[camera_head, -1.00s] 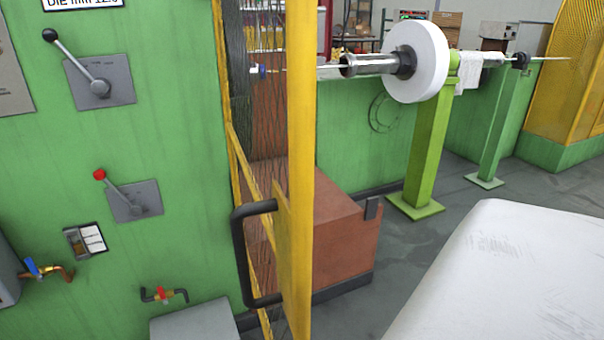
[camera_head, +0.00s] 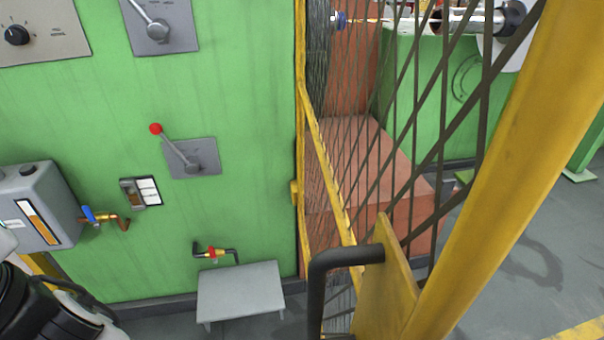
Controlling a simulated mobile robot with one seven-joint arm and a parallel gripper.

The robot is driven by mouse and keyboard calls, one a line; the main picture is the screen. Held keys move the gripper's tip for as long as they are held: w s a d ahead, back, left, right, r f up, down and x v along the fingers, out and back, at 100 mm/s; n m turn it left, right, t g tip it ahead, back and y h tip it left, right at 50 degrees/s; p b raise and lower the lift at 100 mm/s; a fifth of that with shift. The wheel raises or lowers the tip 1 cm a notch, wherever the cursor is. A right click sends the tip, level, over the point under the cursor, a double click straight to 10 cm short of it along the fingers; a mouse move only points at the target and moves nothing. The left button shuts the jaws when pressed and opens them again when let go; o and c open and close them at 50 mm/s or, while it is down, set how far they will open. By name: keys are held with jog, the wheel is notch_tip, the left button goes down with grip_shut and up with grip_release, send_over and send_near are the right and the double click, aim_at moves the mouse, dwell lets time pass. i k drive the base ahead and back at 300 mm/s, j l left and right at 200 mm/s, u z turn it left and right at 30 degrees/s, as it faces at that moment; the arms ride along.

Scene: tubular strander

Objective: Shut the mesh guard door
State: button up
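The mesh guard door has a thick yellow frame post (camera_head: 515,150) and dark crossed wires (camera_head: 430,90). It stands open, swung out from the green machine toward me, at the right of the head view. A black bar handle (camera_head: 317,285) is fixed to a yellow plate on the door's near edge, low in the picture. The hinge side runs along a yellow upright (camera_head: 301,130) at the edge of the green panel. Part of my arm shows at the lower left, apart from the door; my gripper's fingers are not in view.
The green machine wall (camera_head: 80,120) carries a red-knobbed lever (camera_head: 180,150), a grey box (camera_head: 38,207) and valves. A small grey step (camera_head: 240,287) stands on the floor before it. A red-brown block (camera_head: 350,165) lies behind the mesh. Grey floor shows at the right.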

aim_at(557, 93)
jog(key=j+z, duration=0.15)
jog(key=k+j+z, duration=0.15)
jog(key=k+j, duration=0.75)
jog(key=k, duration=0.15)
